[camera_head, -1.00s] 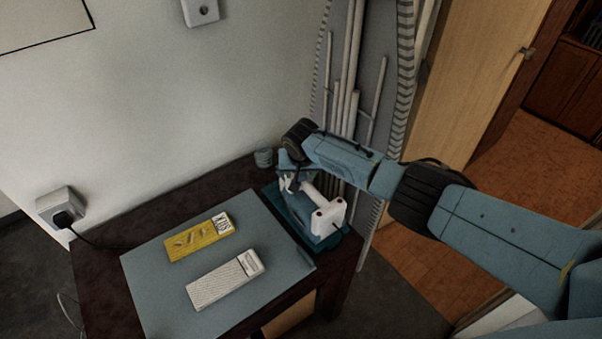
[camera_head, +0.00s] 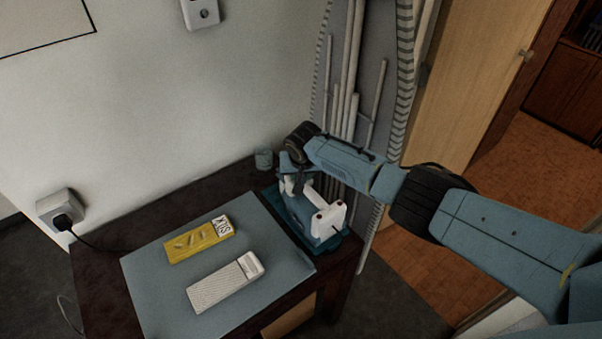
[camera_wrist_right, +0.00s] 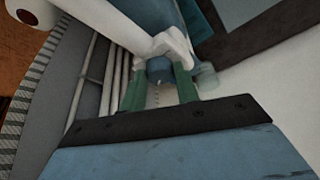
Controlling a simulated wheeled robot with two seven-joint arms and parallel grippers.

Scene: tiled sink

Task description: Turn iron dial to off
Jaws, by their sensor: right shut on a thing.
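The iron (camera_head: 328,220) is white and blue and stands on a teal base at the right end of the dark table. Its blue round dial (camera_wrist_right: 160,68) shows below the white handle in the right wrist view. My right gripper (camera_head: 291,186) reaches down onto the iron's far end. In the wrist view its two green fingers (camera_wrist_right: 160,84) stand on either side of the dial and are shut on it. The dial's marking cannot be read. My left gripper is not in view.
A grey mat (camera_head: 150,290) on the table holds a yellow box (camera_head: 200,241) and a whitish ribbed box (camera_head: 225,283). A small cup (camera_head: 263,158) stands by the wall behind the iron. An ironing board (camera_head: 362,110) leans behind my right arm.

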